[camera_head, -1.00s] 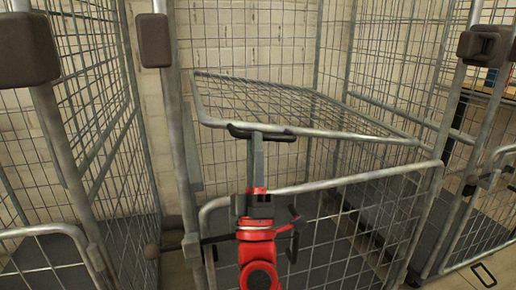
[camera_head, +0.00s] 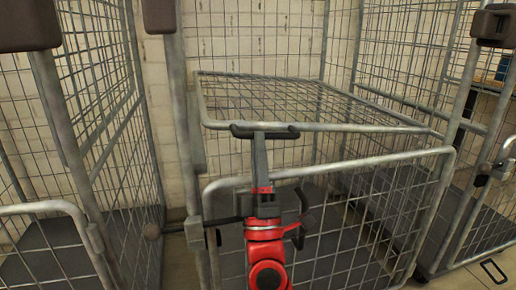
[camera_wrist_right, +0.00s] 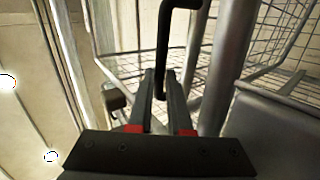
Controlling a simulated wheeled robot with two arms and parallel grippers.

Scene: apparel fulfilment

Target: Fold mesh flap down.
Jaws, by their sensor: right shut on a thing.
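The mesh flap (camera_head: 375,114) is a grey wire panel in a tube frame, on the middle roll cage. It slopes gently, its near edge a little above the lower front mesh panel (camera_head: 345,215). A black bar handle (camera_head: 286,131) sits on the flap's near edge. My right gripper (camera_head: 259,140) reaches up from below, its fingers at the handle. In the right wrist view the black handle (camera_wrist_right: 178,30) comes down between the fingertips of my right gripper (camera_wrist_right: 168,82), which is shut on it. My left gripper is not in view.
Roll cages stand on both sides, with uprights close to my arm: one upright (camera_head: 181,100) at the left with a dark brown block (camera_head: 158,15) on it, another at the right. A dark floor panel (camera_head: 325,200) lies inside the middle cage. A pale block wall (camera_head: 250,40) is behind.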

